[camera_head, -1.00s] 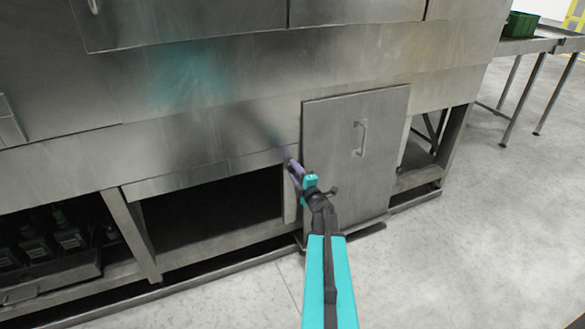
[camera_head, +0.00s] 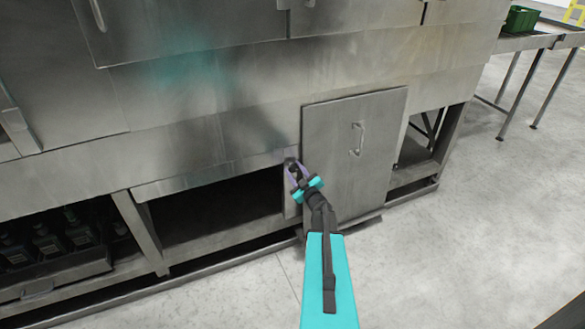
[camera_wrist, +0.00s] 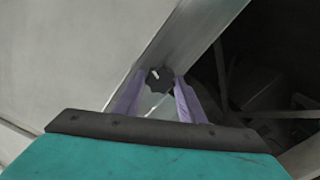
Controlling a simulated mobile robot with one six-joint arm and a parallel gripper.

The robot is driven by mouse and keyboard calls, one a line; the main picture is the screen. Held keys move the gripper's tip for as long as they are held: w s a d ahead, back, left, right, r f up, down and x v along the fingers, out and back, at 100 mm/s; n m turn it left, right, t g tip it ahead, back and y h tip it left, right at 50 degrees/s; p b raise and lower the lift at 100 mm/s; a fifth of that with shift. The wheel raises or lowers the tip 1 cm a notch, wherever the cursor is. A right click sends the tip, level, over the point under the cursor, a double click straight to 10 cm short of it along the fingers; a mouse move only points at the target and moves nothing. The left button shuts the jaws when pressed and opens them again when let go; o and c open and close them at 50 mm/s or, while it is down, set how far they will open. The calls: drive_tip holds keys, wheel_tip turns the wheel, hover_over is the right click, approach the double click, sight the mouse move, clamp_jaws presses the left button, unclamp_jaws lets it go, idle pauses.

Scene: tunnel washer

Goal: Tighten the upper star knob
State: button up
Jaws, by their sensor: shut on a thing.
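A dark star knob (camera_wrist: 160,79) with a pale mark on its face sits on a metal strip beside the panel door. In the wrist view it lies between the tips of my gripper's two purple fingers (camera_wrist: 160,88), which are shut on it. In the head view my gripper (camera_head: 292,170) reaches the post at the left edge of the panel door. The knob is mostly hidden there by the fingers. No second star knob can be made out.
The grey panel door (camera_head: 340,135) with its handle (camera_head: 357,139) stands right of my gripper. A dark open bay lies to the left, with several dark bottles (camera_head: 45,240) in a tray further left. Open floor (camera_head: 460,240) lies to the right.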

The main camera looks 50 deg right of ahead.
drive_tip(key=m+p, duration=0.4)
drive_tip(key=m, duration=0.3)
drive_tip(key=shift+p, duration=0.4)
drive_tip(key=m+p, duration=0.1)
drive_tip(key=m, duration=0.2)
drive_tip(key=m+p, duration=0.2)
drive_tip(key=m, duration=0.1)
drive_tip(key=shift+a+f, duration=0.15)
drive_tip(key=shift+f, duration=0.05)
drive_tip(key=shift+m, duration=0.3)
drive_tip(key=o, duration=1)
drive_tip(key=shift+o, duration=0.2)
drive_tip(key=shift+s, duration=0.1)
